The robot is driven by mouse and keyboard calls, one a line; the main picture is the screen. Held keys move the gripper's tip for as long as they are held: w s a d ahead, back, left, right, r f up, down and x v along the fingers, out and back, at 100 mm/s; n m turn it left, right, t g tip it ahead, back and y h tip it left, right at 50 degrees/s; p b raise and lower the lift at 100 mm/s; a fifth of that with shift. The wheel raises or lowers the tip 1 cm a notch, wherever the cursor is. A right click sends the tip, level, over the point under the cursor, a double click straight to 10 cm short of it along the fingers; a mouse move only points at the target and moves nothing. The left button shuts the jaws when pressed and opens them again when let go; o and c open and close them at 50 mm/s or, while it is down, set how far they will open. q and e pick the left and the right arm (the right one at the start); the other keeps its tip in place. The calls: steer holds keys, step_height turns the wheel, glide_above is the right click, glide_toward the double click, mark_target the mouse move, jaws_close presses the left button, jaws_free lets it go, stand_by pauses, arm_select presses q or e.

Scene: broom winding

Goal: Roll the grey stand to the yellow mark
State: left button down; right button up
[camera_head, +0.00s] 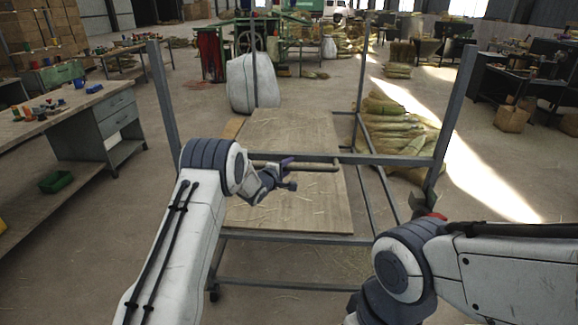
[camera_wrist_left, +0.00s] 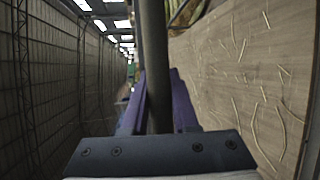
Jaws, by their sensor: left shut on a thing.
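The grey stand (camera_head: 400,160) is a metal frame with tall corner posts and a wooden board (camera_head: 285,205) as its shelf. It stands straight in front of me. My left gripper (camera_head: 289,172) is shut on the rod-like handle (camera_head: 322,167) at the stand's near side. In the left wrist view the dark bar (camera_wrist_left: 154,60) runs between the purple fingers, with the board to the right. A dark and red tip (camera_head: 430,212), perhaps my right gripper, shows by the near right post; its jaws are mostly hidden.
A workbench (camera_head: 105,125) with drawers stands at the left. A white sack (camera_head: 254,82) stands behind the board. Straw bundles (camera_head: 400,130) lie close to the stand's right side. Cardboard boxes (camera_head: 511,118) stand farther right. Open floor shows at the right.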

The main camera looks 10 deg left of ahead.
arm_select(q)
steer(key=shift+w+d+r, duration=0.15)
steer(key=shift+d+r, duration=0.2)
steer(key=shift+r, duration=0.25)
steer(key=c, duration=0.7)
jaws_free()
steer(key=v, duration=0.3)
steer(key=b+v, duration=0.1)
steer(key=v, duration=0.6)
steer(key=shift+s+a+f+b, duration=0.2)
steer(key=shift+s+f+b, duration=0.05)
steer(key=shift+s+b, duration=0.15)
